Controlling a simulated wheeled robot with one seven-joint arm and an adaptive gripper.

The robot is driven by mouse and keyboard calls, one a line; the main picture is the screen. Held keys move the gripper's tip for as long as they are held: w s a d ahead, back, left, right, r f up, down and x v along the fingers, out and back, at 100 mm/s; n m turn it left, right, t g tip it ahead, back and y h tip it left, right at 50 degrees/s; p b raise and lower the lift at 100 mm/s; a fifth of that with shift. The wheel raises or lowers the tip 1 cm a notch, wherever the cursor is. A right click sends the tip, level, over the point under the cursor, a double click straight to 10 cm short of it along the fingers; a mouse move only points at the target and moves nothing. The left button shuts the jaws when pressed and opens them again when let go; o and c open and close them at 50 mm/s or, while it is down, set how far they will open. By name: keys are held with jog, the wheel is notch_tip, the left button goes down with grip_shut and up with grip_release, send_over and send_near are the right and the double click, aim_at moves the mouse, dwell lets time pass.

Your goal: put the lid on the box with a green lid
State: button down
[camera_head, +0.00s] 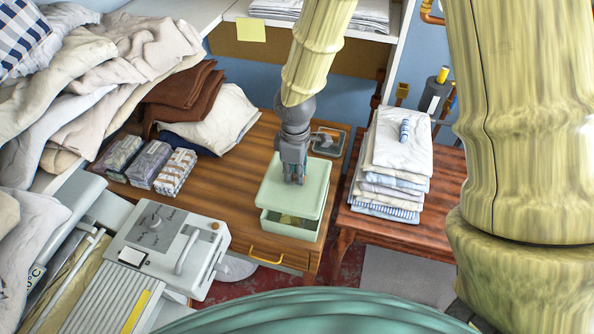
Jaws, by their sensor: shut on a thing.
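The pale green lid (271,192) is over the pale green box (290,231) on the wooden table. My gripper (294,178) points down at the middle of the lid and is shut on it; its fingertips hide the part they hold. The lid sits toward the back of the box. A dark gap shows between the lid's front edge and the box's front wall, with some yellowish-brown contents inside. I cannot tell whether the lid's back edge touches the box.
Behind the box is a small dark tray (328,143). Wrapped packs (150,164) and folded cloths (214,118) lie to the left. A folded laundry stack (396,170) stands on a side table at right. The ironer (165,242) is at front left.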

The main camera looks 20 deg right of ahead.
aim_at(297, 186)
jog(key=shift+f, duration=0.4)
jog(key=shift+s+f+b, duration=0.2)
jog(key=shift+b, duration=0.1)
jog(key=shift+s+f, duration=0.2)
jog(key=shift+s, duration=0.5)
jog(key=shift+f+b, duration=0.4)
jog(key=shift+w+f, duration=0.6)
jog(key=shift+f, duration=0.35)
jog(key=shift+f+b, duration=0.15)
jog(key=shift+b, duration=0.2)
jog(key=shift+s, duration=0.35)
jog(key=shift+w, duration=0.25)
jog(key=shift+s, duration=0.1)
